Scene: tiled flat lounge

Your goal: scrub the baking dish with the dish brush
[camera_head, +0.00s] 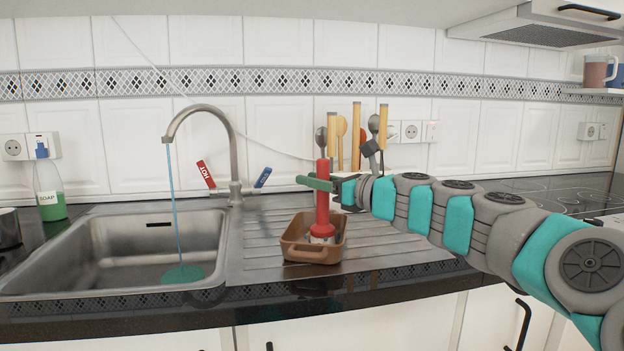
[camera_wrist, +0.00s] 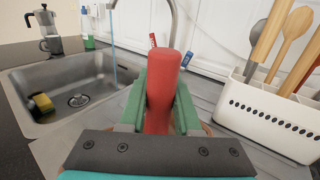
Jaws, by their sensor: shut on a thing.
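The dish brush (camera_head: 323,200) has a thick red handle and stands upright with its head down inside the baking dish. The baking dish (camera_head: 312,254) is a small brown rectangular dish on the ribbed steel drainboard, right of the sink. My gripper (camera_head: 320,183) is shut on the upper part of the red handle, coming in from the right. In the wrist view the brush handle (camera_wrist: 163,88) sits between my green fingers (camera_wrist: 160,95). The brush hides most of the dish there; only small brown edges show.
The sink (camera_head: 140,250) lies to the left, with the tap (camera_head: 234,150) running water into it. A white utensil holder (camera_wrist: 265,122) with wooden spoons stands behind the drainboard. A soap bottle (camera_head: 49,187) is at the far left. A yellow sponge (camera_wrist: 41,102) lies in the sink.

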